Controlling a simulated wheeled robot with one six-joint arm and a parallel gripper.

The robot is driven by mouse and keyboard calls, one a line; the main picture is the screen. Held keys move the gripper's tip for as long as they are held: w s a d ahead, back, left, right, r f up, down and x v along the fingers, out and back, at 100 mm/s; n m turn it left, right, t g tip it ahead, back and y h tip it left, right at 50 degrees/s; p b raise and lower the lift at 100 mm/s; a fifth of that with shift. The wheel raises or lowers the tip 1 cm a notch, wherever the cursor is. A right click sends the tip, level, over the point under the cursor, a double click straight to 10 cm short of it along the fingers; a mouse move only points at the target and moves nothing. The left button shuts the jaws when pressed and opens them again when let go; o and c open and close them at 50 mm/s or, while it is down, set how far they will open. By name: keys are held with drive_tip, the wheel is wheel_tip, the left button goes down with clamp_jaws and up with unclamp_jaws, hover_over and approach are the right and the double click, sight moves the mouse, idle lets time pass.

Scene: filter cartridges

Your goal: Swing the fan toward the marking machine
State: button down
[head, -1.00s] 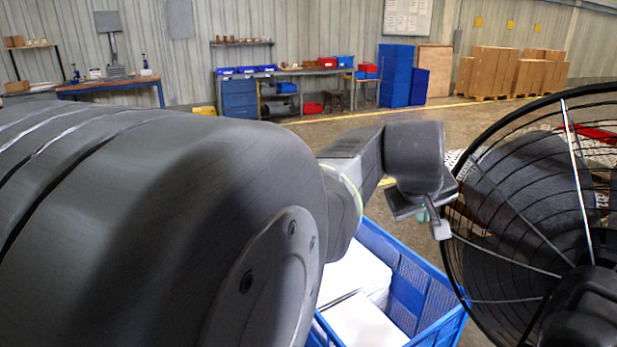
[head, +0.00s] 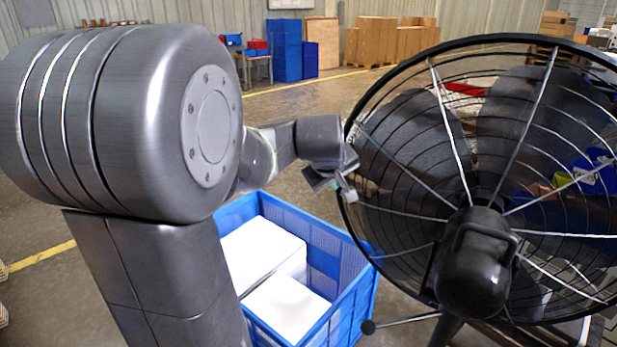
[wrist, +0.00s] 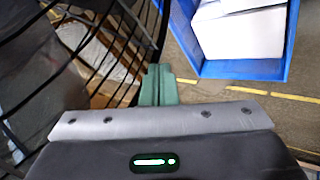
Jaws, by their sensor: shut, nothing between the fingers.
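A large black fan (head: 472,262) with a round wire cage fills the right of the head view, its motor housing facing me. My gripper (head: 346,192) is at the left rim of the cage, close to it or touching; I cannot tell which. In the wrist view the green fingertips (wrist: 158,84) are together and empty, beside the cage wires (wrist: 112,45). I cannot make out the marking machine; the fan hides much of what lies behind it.
A blue crate (head: 352,312) with white blocks (head: 262,250) stands below my arm, left of the fan. A fan leg (head: 405,321) reaches toward the crate. Cardboard boxes (head: 385,40) and blue bins (head: 285,50) stand far back. Open floor lies between.

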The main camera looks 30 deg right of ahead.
drive_tip(key=shift+w+d+r, duration=0.1)
drive_tip(key=shift+d, duration=0.7)
drive_tip(key=shift+d, duration=0.1)
drive_tip(key=d+m, duration=0.1)
drive_tip(key=d, duration=0.1)
drive_tip(key=d+g, duration=0.1)
drive_tip(key=d, duration=0.1)
drive_tip(key=w+d+m+h, duration=0.1)
drive_tip(key=d, duration=0.1)
drive_tip(key=shift+d+m, duration=0.3)
drive_tip(key=shift+d, duration=0.05)
drive_tip(key=shift+a, duration=0.1)
